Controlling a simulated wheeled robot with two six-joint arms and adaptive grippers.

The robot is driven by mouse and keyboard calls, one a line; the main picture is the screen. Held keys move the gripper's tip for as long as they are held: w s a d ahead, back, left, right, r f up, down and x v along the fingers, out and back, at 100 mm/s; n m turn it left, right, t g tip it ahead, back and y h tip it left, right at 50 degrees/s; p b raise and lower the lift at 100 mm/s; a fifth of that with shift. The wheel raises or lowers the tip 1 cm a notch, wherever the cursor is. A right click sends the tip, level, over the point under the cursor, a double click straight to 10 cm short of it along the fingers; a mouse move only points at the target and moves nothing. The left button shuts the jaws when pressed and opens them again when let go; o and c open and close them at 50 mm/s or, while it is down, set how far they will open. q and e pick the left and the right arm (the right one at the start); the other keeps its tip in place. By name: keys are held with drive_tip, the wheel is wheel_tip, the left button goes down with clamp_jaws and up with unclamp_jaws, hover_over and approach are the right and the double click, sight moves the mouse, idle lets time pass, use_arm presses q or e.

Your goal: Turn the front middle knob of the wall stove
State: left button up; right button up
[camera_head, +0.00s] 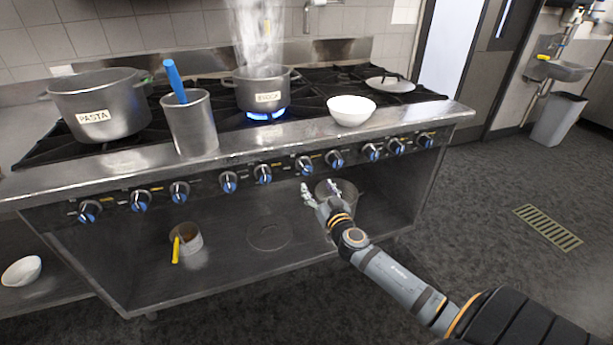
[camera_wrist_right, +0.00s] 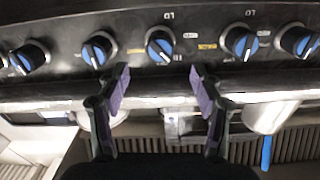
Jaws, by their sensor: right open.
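The wall stove (camera_head: 250,146) has a steel front with a row of black and blue knobs. A knob near the row's middle (camera_head: 305,165) and its right neighbour (camera_head: 334,158) are just above my right gripper (camera_head: 320,189). In the right wrist view, my right gripper (camera_wrist_right: 160,80) is open and empty. One knob (camera_wrist_right: 160,45) lies just beyond the fingertips, lined up with the gap between them. The fingers appear apart from it. I cannot tell for certain which knob is the front middle one. My left gripper is out of view.
A pot labelled PASTA (camera_head: 100,100), a steaming pot (camera_head: 263,92) over a blue flame (camera_head: 266,116), a steel container (camera_head: 192,125) and a white bowl (camera_head: 352,111) stand on top. A small pan (camera_head: 187,238) sits on the lower shelf.

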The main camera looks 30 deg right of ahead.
sight(308, 172)
drive_tip(key=p+x, duration=0.1)
drive_tip(key=x, duration=0.9)
drive_tip(key=shift+d, duration=0.1)
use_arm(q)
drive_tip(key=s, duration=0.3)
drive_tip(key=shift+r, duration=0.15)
use_arm(e)
drive_tip(key=shift+c, duration=0.4)
drive_tip(key=c, duration=1.1)
